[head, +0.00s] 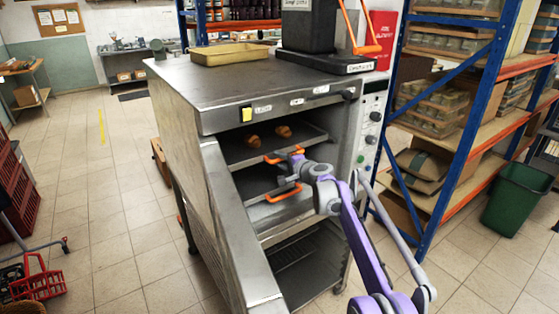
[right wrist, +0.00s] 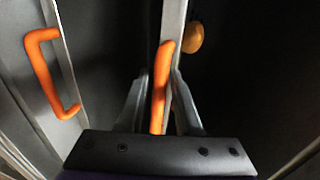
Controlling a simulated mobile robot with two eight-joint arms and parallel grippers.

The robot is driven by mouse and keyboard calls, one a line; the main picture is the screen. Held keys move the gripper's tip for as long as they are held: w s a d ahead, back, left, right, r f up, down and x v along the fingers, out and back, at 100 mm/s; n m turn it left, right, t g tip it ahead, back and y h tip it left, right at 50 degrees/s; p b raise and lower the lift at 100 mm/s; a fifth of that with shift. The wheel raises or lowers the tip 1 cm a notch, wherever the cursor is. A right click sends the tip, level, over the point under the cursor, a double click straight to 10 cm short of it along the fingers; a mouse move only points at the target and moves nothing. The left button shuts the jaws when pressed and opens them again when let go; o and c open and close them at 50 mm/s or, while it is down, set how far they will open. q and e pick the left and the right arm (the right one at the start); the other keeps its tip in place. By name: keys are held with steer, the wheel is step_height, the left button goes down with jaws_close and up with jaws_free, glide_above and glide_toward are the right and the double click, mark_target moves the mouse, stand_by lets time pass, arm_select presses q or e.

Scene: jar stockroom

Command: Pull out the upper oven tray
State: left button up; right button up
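The oven (head: 180,105) stands open in the middle of the head view. The upper tray (head: 244,152) sits inside it with two brown buns (head: 268,136) on it. Its orange handle (head: 274,157) is at the front edge; it also shows in the right wrist view (right wrist: 161,88). My right gripper (head: 296,158) is at this handle, its fingers on either side of the bar. A gap shows beside the bar, so the fingers look open. The lower tray has its own orange handle (head: 284,195), seen at left in the right wrist view (right wrist: 42,75). My left gripper is out of view.
The open oven door (head: 232,225) juts forward at the left of the opening. A yellow tray (head: 227,53) and a dark machine (head: 308,28) stand on the oven. A blue shelf rack (head: 450,130) and green bin (head: 515,198) are at right.

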jaws_close()
stand_by(1.1)
